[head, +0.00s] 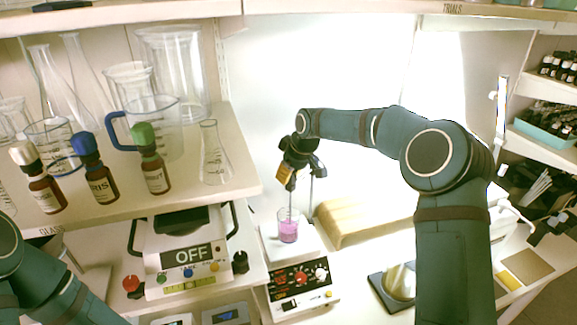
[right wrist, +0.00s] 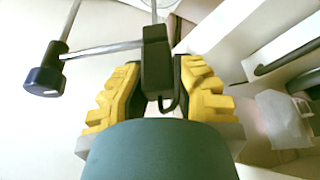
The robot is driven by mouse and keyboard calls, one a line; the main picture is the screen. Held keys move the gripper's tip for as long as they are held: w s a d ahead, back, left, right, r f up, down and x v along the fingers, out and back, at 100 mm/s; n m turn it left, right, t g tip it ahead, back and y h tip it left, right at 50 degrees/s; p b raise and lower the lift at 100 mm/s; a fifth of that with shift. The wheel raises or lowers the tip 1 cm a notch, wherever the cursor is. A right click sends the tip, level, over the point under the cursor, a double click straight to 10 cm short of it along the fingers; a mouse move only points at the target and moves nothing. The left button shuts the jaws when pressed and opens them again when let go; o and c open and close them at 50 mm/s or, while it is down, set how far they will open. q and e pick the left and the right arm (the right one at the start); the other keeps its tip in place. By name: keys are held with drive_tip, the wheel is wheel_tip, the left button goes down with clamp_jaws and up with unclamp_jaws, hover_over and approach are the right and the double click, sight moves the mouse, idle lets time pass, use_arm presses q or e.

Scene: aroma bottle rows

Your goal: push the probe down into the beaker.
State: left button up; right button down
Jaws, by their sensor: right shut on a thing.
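The beaker (head: 288,232) holds pink liquid and stands on the white top of a hotplate stirrer. My right gripper (head: 288,178) is above it. In the right wrist view its yellow fingers (right wrist: 160,90) are shut on the probe's black body (right wrist: 156,62), one on each side. A thin metal stem (right wrist: 154,12) runs from the body toward the beaker, whose rim shows partly at the top edge. How deep the stem's tip sits is too small to tell. My left arm enters at lower left in the head view; its gripper is outside the picture.
A stand rod (head: 311,197) rises behind the beaker; a crossbar with a dark knob (right wrist: 45,80) reaches the probe. A shelf (head: 215,190) with bottles and glassware is at left.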

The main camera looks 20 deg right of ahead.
drive_tip(key=shift+s+f, duration=0.1)
drive_tip(key=shift+f, duration=0.25)
drive_tip(key=c, duration=0.7)
unclamp_jaws()
drive_tip(key=shift+f, duration=0.1)
drive_tip(key=shift+c, duration=0.2)
drive_tip(key=v, duration=1.2)
